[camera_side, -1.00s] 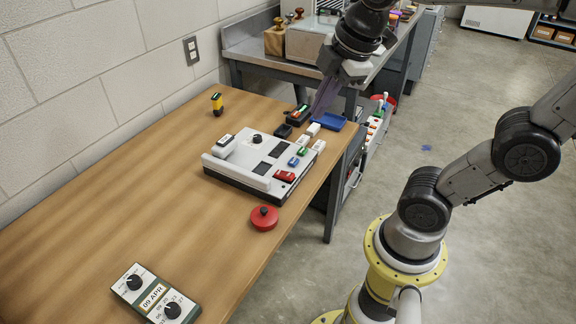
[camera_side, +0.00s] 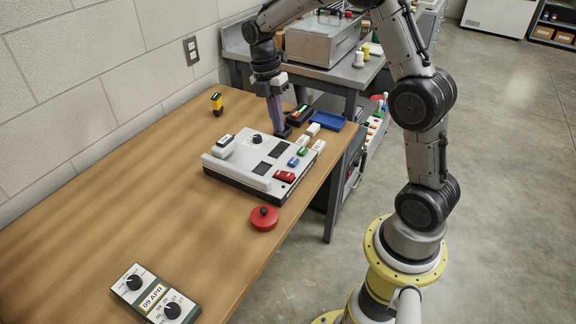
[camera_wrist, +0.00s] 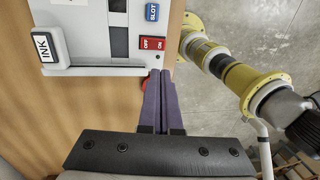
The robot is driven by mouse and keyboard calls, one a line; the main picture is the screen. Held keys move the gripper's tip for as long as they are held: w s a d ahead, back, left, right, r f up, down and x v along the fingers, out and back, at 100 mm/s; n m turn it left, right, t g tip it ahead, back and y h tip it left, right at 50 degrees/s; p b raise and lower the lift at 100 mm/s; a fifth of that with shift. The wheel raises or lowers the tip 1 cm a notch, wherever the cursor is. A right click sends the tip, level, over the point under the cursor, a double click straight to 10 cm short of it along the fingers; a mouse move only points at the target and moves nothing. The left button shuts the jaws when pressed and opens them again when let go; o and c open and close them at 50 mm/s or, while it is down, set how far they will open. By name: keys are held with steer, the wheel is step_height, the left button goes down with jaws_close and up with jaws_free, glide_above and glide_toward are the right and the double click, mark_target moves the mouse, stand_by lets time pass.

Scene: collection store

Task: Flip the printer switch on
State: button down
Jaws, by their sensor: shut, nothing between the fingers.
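The printer (camera_side: 236,181) is a pale box with a dark base on the wooden table. Its red rocker switch (camera_side: 285,176) is on the right front part of the top. In the wrist view the switch (camera_wrist: 152,43) reads OFF on the left and ON on the right; I cannot tell which side is pressed. My gripper (camera_side: 281,132) points down with purple fingers shut and empty. In the side view it is by the printer's back corner, apart from the switch. In the wrist view the fingertips (camera_wrist: 158,73) appear below the switch.
A blue tray (camera_side: 329,121) lies behind. A dated dial box (camera_side: 154,293) is at the front left.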

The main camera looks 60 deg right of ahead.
mark_target(289, 175)
steer(key=shift+s+d+f, duration=0.1)
steer(key=shift+d+f, duration=0.1)
steer(key=shift+f, duration=0.05)
steer(key=s+f, duration=0.1)
steer(key=f, duration=0.8)
steer(key=s+f, duration=0.1)
steer(key=f, duration=0.3)
steer(key=shift+s+f, duration=0.3)
steer(key=shift+f, duration=0.1)
steer(key=shift+s+f, duration=0.25)
steer(key=shift+w, duration=0.1)
steer(key=shift+w+t, duration=0.1)
steer(key=shift+t, duration=0.2)
